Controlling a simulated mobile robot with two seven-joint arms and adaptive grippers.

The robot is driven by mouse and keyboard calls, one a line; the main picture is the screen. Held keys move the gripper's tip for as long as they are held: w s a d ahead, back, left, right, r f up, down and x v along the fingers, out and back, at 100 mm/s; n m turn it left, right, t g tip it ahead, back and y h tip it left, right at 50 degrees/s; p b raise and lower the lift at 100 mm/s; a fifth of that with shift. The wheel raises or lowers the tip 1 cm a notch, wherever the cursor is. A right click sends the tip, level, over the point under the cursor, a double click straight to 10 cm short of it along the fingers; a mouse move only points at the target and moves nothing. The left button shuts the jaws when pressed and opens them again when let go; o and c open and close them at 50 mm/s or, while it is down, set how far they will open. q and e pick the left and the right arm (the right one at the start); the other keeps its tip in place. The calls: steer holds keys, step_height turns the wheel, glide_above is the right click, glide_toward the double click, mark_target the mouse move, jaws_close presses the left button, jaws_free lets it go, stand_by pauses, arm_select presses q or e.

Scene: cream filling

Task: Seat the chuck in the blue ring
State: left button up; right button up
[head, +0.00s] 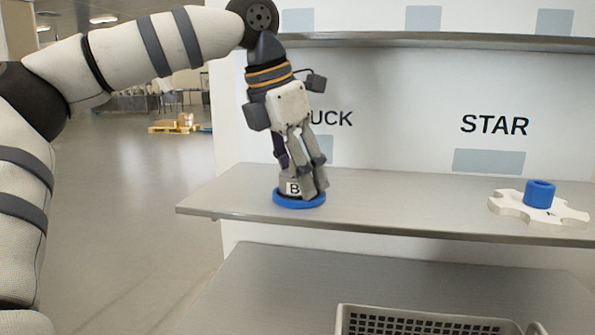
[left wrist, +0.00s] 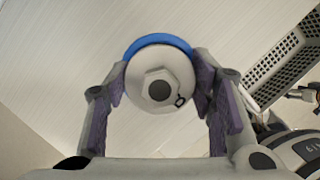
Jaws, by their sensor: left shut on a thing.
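The chuck (head: 292,188) is a grey piece marked B, standing upright at the blue ring (head: 299,204) on the upper shelf. My left gripper (head: 306,186) is shut on the chuck from above. The left wrist view looks down on the chuck's round grey top with a hexagon and a dark hole (left wrist: 160,88), between the purple-padded fingers. The blue ring shows there as an arc beyond the chuck (left wrist: 157,40), off-centre behind it. The chuck's lower edge is partly hidden, and I cannot tell whether it is fully down in the ring.
A white star-shaped plate (head: 510,205) with a blue cylinder (head: 540,194) lies on the shelf's right. A grey basket (head: 425,324) sits on the lower surface. A wall panel reads STAR; another label is partly covered. The shelf between ring and star plate is clear.

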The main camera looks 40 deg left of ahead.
arm_select(q)
steer(key=shift+d+f+g, duration=0.1)
steer(key=shift+f+g, duration=0.3)
steer(key=shift+f, duration=0.95)
jaws_close()
steer(key=o, duration=1.4)
jaws_free()
steer(key=o, duration=0.5)
steer(key=shift+d, duration=0.1)
steer(key=shift+o, duration=0.2)
steer(key=shift+w, duration=0.2)
steer(key=shift+s+a+r, duration=0.2)
steer(key=shift+a+r, duration=0.05)
steer(key=shift+r, duration=0.1)
steer(key=shift+r, duration=0.1)
steer(key=shift+r, duration=3.65)
